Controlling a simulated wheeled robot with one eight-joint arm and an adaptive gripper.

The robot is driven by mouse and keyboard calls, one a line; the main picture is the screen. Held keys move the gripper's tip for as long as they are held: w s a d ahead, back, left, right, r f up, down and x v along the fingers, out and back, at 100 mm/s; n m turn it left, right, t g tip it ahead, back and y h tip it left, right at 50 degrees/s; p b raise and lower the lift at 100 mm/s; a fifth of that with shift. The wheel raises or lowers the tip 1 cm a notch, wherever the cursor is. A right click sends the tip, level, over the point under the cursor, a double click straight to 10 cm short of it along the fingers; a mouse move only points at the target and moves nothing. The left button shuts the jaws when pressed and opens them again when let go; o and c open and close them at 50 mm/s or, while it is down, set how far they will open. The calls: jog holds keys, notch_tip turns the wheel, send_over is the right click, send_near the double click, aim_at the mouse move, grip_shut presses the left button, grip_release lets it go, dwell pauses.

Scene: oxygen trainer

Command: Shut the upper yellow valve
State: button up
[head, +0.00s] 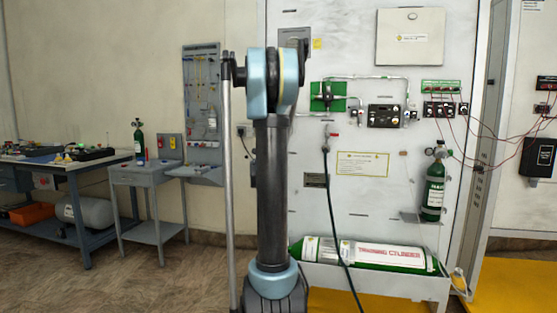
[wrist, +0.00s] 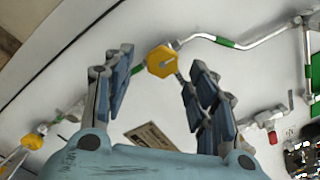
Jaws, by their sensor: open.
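A yellow hexagonal valve knob (wrist: 162,61) shows in the wrist view on a thin pipe against the white panel. A second yellow valve (wrist: 32,141) is at the lower left of that view; the knob between my fingers looks like the upper one. My gripper (wrist: 163,72) is open, with one blue-grey finger on each side of the knob in the picture. I see no finger clearly touching it, and the depth gap is hard to judge. In the head view my own arm stands before the panel and hides both valves and the gripper.
White pipe with green bands (wrist: 226,42) runs right from the knob. A red-marked fitting (wrist: 272,137) is at the lower right. In the head view, a green plate (head: 340,88), gauges (head: 384,116) and a hanging dark hose (head: 340,220) are right of my arm. A training cylinder (head: 375,254) lies below.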

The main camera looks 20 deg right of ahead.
jog(key=v, duration=0.8)
jog(key=shift+s+a, duration=0.25)
